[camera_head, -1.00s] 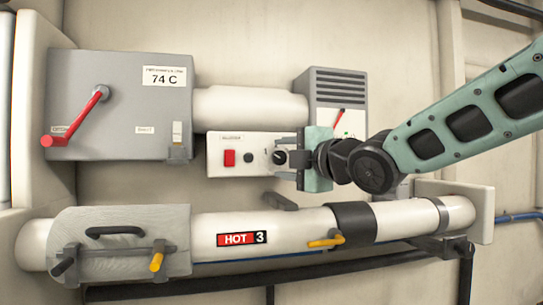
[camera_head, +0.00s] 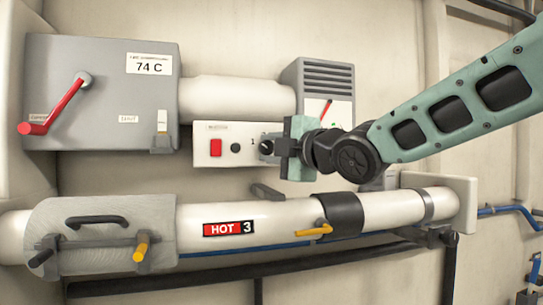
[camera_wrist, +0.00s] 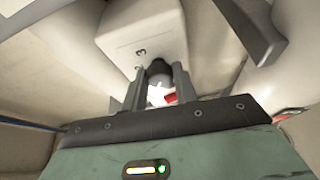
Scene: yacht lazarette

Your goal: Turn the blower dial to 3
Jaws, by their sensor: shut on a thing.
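The blower box is a white control panel (camera_head: 222,160) with a red rocker switch (camera_head: 216,147), a small black button (camera_head: 235,147) and a dark round dial (camera_head: 266,147) at its right end. A digit 1 shows just left of the dial. My gripper (camera_head: 272,148) comes in from the right and is shut on the dial. In the wrist view the dark dial (camera_wrist: 158,68) sits between the two fingers, with digits, one of them a 3, on the pale panel beyond. A small red patch shows below the dial. The dial's pointer setting cannot be read clearly.
A grey box (camera_head: 100,105) with a red lever and a 74 C label is at upper left. A vented housing with a gauge (camera_head: 342,112) is behind my gripper. Below runs a white pipe (camera_head: 290,215) marked HOT 3, with yellow-handled valves and a grey cover.

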